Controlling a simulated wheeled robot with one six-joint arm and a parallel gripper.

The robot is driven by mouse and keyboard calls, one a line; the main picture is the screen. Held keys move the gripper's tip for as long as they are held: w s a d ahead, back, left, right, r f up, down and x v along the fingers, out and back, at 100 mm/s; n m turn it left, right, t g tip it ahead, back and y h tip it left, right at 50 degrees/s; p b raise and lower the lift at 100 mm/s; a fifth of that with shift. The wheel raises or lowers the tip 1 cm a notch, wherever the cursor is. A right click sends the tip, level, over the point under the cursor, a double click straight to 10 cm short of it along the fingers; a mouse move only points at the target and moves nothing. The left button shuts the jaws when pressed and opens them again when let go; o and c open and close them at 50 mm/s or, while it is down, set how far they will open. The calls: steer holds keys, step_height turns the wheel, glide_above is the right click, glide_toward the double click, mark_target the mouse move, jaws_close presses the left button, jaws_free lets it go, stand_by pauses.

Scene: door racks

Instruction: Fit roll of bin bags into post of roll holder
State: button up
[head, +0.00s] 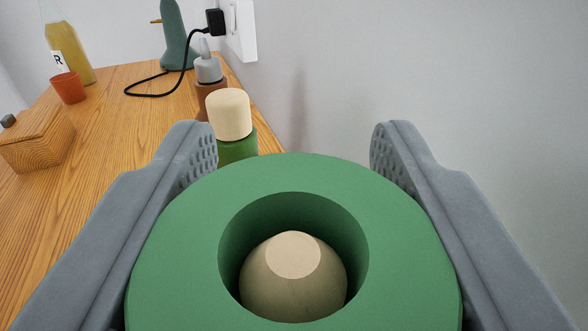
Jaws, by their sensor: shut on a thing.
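My gripper (294,150) is shut on the green roll of bin bags (180,245), one grey finger on each side. The roll's round hole faces me. A pale wooden post (293,255) with a rounded, flat-topped end shows inside the hole, a little low of its middle. A dark gap shows around and above the post. I cannot tell how deep the post sits in the hole. The rest of the roll holder is hidden behind the roll.
Just beyond the roll stands a green container with a beige top (228,114). Behind it are a pump bottle (208,70), a black cable (150,94) and a teal bird-like figure (175,40). A wooden box (38,140) and orange cup (68,88) stand left. A wall (480,110) closes the right.

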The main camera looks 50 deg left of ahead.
steer(key=shift+f, duration=1.05)
steer(key=o, duration=1.4)
steer(key=v, duration=1.7)
steer(key=shift+s, duration=0.25)
